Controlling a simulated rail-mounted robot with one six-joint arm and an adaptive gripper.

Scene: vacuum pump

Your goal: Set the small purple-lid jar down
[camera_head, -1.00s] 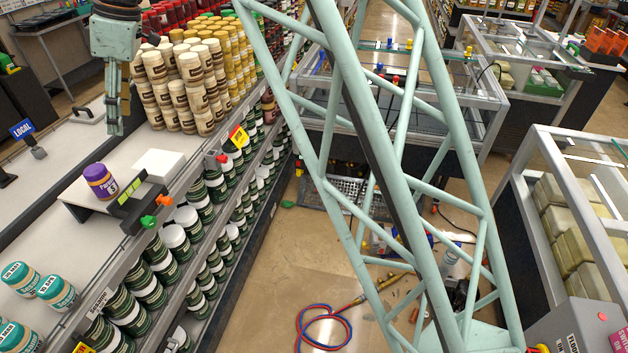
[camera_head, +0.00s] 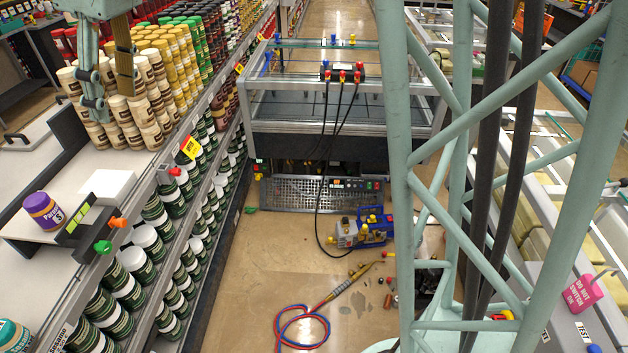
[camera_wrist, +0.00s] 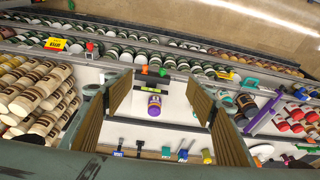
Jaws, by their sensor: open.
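The small purple-lid jar (camera_head: 43,211) stands upright on a small platform (camera_head: 22,230) with a dark front panel on the left counter. In the wrist view the jar (camera_wrist: 154,106) shows between my finger pads, farther off and below. My gripper (camera_head: 114,106) is open and empty at the upper left, above the counter and apart from the jar. Its two fingers frame the wrist view (camera_wrist: 158,95), spread wide with nothing between them.
A white box (camera_head: 108,186) sits right of the jar. Green and orange knobs (camera_head: 103,246) stick out at the shelf edge. Stacked cream-labelled jars (camera_head: 150,85) stand behind my gripper. Teal-lid jars (camera_head: 12,335) are at lower left.

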